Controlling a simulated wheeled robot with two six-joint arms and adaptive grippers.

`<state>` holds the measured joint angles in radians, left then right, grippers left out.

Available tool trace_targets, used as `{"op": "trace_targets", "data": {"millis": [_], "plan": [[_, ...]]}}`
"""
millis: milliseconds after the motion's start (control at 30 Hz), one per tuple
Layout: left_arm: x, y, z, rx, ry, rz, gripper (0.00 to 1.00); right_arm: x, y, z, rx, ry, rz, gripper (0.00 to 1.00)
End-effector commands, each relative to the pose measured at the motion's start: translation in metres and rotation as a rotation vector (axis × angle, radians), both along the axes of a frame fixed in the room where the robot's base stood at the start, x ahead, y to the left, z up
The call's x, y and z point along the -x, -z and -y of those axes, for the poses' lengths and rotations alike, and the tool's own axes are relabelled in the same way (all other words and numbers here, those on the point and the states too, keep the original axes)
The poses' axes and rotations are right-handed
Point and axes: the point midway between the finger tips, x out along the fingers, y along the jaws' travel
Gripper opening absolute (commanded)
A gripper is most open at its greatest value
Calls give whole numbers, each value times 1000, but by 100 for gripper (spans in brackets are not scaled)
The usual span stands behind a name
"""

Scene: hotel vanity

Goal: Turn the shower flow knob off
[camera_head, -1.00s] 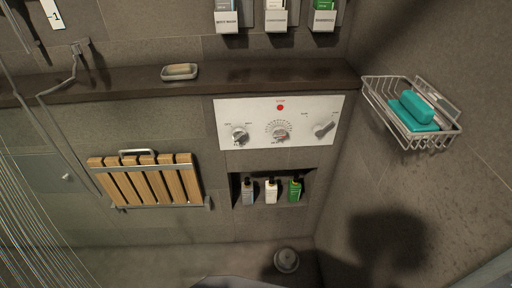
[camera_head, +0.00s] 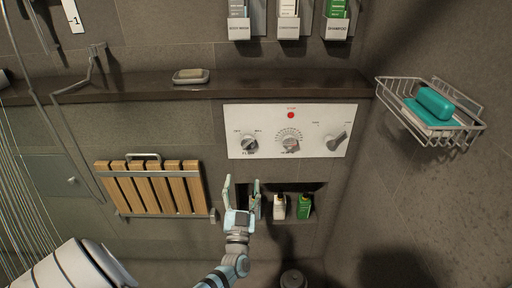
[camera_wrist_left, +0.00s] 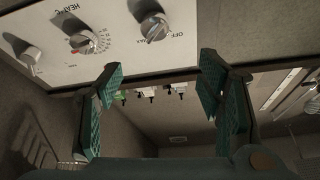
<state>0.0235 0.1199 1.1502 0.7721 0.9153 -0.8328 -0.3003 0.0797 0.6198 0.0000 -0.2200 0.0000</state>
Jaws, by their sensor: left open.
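The white control panel (camera_head: 270,120) is on the wall and carries three knobs and a red button. The flow knob (camera_head: 249,144) is the left one in the head view, marked FLOW with a scale. In the left wrist view the flow knob (camera_wrist_left: 155,28) shows beside the words OFF and MAX. My left gripper (camera_head: 242,184) is open and empty, fingers pointing up, just below the flow knob and apart from it. In the left wrist view its fingers (camera_wrist_left: 158,85) stand apart below the knob. My right gripper is not in view.
The heat knob (camera_head: 289,141) and another knob (camera_head: 337,141) are to the right on the panel. Below is a niche with bottles (camera_head: 304,206), partly hidden by my gripper. A wooden folding seat (camera_head: 152,188) hangs left. A wire basket (camera_head: 432,110) with teal soap is right.

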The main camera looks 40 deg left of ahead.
Motion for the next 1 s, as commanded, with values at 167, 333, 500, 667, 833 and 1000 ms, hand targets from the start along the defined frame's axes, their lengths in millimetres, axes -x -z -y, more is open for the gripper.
{"op": "trace_targets", "data": {"millis": [167, 333, 500, 667, 833, 1000], "plan": [[-35, -28, -21, 2, 10, 34, 61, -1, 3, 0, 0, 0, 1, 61], [-77, -62, -45, 1, 23, 70, 61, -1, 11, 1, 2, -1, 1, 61], [-103, -82, -57, -29, 21, 68, 61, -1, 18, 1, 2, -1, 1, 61], [-110, -86, -61, -34, 21, 60, 61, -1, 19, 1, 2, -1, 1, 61], [-108, -77, -60, -21, 23, 44, 61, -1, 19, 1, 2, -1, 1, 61], [-104, -65, -58, -1, 24, 25, 42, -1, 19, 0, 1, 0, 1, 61]]}}
